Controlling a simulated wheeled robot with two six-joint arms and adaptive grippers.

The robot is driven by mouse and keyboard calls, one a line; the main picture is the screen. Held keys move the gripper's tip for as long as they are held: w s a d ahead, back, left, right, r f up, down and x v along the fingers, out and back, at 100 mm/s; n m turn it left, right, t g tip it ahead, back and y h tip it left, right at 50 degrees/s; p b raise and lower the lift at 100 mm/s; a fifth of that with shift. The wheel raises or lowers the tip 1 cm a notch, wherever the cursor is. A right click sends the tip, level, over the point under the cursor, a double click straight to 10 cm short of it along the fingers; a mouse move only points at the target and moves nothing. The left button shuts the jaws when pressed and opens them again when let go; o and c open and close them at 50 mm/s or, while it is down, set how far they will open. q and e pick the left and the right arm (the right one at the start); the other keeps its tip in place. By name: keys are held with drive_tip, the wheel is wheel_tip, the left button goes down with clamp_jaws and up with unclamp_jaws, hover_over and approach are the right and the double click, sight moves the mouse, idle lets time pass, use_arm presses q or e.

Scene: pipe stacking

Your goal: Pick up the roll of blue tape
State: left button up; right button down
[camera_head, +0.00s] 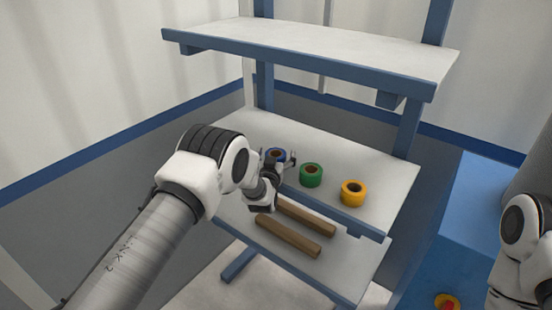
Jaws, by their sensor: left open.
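The roll of blue tape (275,154) stands on the middle shelf, at the left of a row of tape rolls, with its hole facing up. My left gripper (277,161) is open at the blue roll, its fingers on either side of it in the picture. Whether the fingers touch the roll cannot be told. Part of the roll is hidden behind the gripper. My right arm shows at the right edge, but its gripper is out of view.
A green roll (311,175) and a yellow roll (353,193) stand to the right on the middle shelf (376,168). Two brown pipes (289,236) lie on the lower shelf. The upper shelf (320,48) is empty and overhangs behind. A blue surface (462,215) is at right.

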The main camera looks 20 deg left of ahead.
use_arm(q)
drive_tip(key=c, duration=1.3)
